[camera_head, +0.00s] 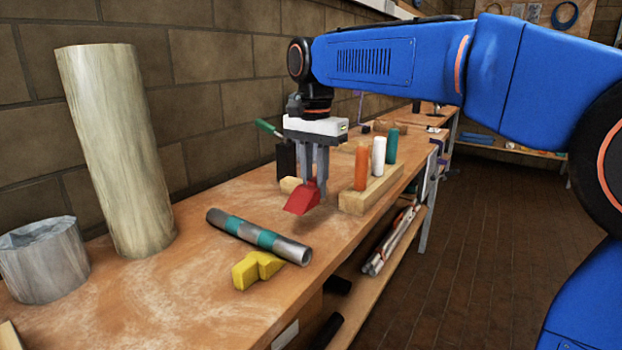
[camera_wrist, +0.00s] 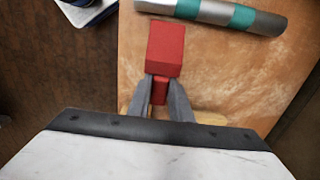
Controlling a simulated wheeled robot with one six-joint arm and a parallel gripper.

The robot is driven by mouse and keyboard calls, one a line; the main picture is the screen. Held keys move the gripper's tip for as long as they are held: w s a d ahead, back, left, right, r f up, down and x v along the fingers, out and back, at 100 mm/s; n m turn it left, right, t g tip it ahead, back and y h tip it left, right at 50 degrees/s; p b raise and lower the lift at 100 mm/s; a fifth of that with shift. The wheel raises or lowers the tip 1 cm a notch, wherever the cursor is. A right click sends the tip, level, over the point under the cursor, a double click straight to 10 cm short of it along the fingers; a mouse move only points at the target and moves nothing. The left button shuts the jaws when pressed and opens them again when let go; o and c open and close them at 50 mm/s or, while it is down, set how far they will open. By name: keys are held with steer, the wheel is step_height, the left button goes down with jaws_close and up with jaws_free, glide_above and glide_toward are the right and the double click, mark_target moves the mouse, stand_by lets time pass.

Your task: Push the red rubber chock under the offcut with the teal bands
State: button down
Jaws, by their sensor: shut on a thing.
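My gripper (camera_head: 317,183) is shut on the red rubber chock (camera_head: 303,199) and holds it above the workbench, behind and right of the pipe. In the wrist view the chock (camera_wrist: 166,49) sticks out from between the fingers (camera_wrist: 159,93). The offcut with the teal bands (camera_head: 257,236) is a grey metal pipe piece lying on the bench. In the wrist view the offcut (camera_wrist: 208,11) lies beyond the chock, apart from it. Its left end is cut off by the picture edge there.
A yellow chock (camera_head: 256,269) is at the offcut's near side. A wooden block (camera_head: 371,190) with orange, white and green cylinders stands right of my gripper. A tall pale cylinder (camera_head: 117,150) and a grey bucket-like vessel (camera_head: 43,262) stand at left. The bench (camera_head: 180,300) is clear between.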

mark_target(309, 187)
steer(key=shift+f, duration=0.1)
steer(key=shift+f, duration=3.7)
steer(key=shift+s+a, duration=0.65)
steer(key=shift+s, duration=0.2)
steer(key=c, duration=1.5)
jaws_free()
steer(key=shift+c, duration=0.2)
step_height(309, 187, up, 17)
steer(key=shift+r, duration=0.15)
